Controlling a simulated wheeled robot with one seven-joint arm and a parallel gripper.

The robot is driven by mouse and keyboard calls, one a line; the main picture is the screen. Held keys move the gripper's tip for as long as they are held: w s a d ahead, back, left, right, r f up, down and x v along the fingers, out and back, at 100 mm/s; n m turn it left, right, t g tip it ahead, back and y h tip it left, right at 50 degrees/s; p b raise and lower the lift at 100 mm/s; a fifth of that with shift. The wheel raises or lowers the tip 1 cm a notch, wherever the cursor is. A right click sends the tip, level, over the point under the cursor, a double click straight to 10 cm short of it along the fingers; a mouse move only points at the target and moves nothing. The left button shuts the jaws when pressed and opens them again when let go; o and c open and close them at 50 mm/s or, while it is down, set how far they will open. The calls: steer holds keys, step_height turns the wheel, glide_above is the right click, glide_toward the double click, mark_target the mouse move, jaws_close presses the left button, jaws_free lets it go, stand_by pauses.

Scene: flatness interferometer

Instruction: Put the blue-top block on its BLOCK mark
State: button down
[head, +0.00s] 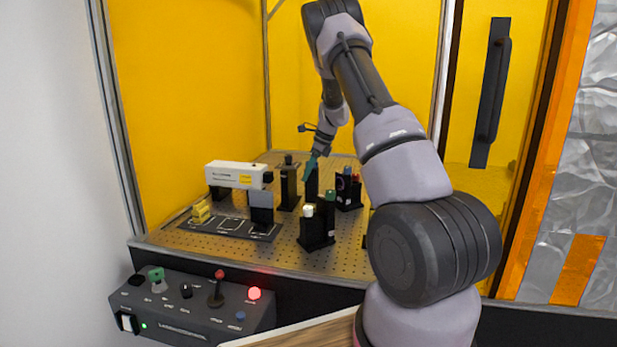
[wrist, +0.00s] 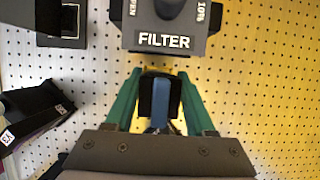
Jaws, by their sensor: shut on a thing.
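My gripper (wrist: 160,76) has its green fingers on both sides of a dark block with a blue strip on top, the blue-top block (wrist: 161,101). The fingers are shut on it, above the perforated board. In the head view my gripper (head: 311,166) is over the back middle of the board, by a dark upright piece; I cannot tell whether that piece is the block. A dark mat (head: 212,229) with pale outlined marks lies at the front left of the board. Its lettering is too small to read, so I cannot pick out the BLOCK mark.
A grey part labelled FILTER (wrist: 163,40) stands just ahead of the fingers. A white laser housing (head: 234,175) and several dark posts crowd the board (head: 285,262). A control box (head: 190,310) with a lit red lamp is in front. A yellow piece (head: 201,211) sits at the mat's left end.

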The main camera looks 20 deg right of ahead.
steer(key=shift+r, duration=1.95)
